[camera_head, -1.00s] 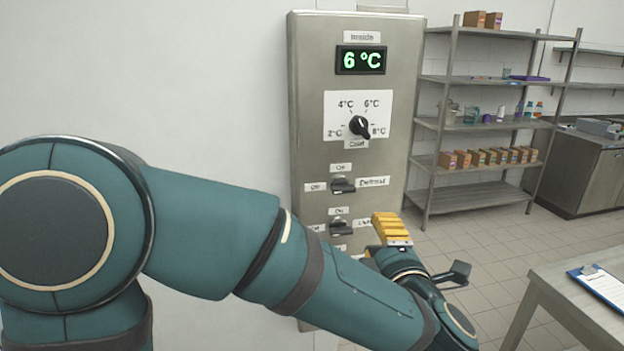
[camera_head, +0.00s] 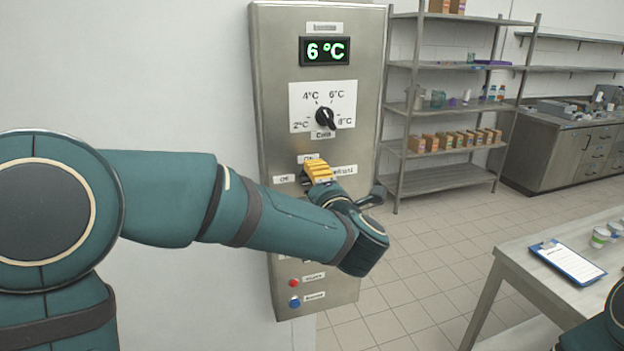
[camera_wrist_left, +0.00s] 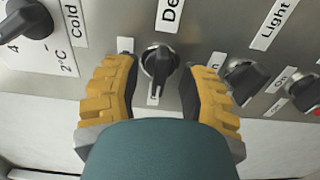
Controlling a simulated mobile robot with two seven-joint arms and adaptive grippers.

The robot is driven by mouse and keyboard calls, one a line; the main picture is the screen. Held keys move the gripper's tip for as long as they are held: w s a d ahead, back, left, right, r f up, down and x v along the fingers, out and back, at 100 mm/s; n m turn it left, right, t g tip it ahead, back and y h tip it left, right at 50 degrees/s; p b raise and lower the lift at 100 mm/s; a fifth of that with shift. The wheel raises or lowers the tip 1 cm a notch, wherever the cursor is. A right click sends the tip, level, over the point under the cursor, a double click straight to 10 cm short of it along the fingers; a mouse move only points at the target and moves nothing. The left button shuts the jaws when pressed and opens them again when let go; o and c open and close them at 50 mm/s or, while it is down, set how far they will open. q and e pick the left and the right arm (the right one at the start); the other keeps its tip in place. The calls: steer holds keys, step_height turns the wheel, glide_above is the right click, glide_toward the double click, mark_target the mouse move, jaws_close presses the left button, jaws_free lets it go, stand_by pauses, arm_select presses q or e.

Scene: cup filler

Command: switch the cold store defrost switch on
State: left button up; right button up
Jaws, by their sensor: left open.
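The defrost switch (camera_wrist_left: 160,62) is a black rotary knob on the steel control panel (camera_head: 355,230). In the left wrist view its handle points down, toward a partly hidden label on the side where the head view shows the "Off" label (camera_head: 284,179). The "On" label (camera_head: 307,158) is above the switch in the head view. My left gripper (camera_head: 318,171) has yellow fingers and hides the switch there. In the left wrist view the open left gripper (camera_wrist_left: 160,92) has one finger on each side of the knob. I cannot tell whether they touch it. My right gripper is out of view.
Above the switch is the temperature dial (camera_head: 325,118), under a display (camera_head: 325,50) reading 6 °C. The light switch (camera_wrist_left: 246,80) is close beside one finger. Red (camera_head: 293,283) and blue (camera_head: 294,302) buttons are lower. A table with a clipboard (camera_head: 568,262) stands right.

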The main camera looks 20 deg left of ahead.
arm_select(q)
steer(key=shift+w+a, duration=0.3)
steer(key=shift+w, duration=0.15)
jaws_close()
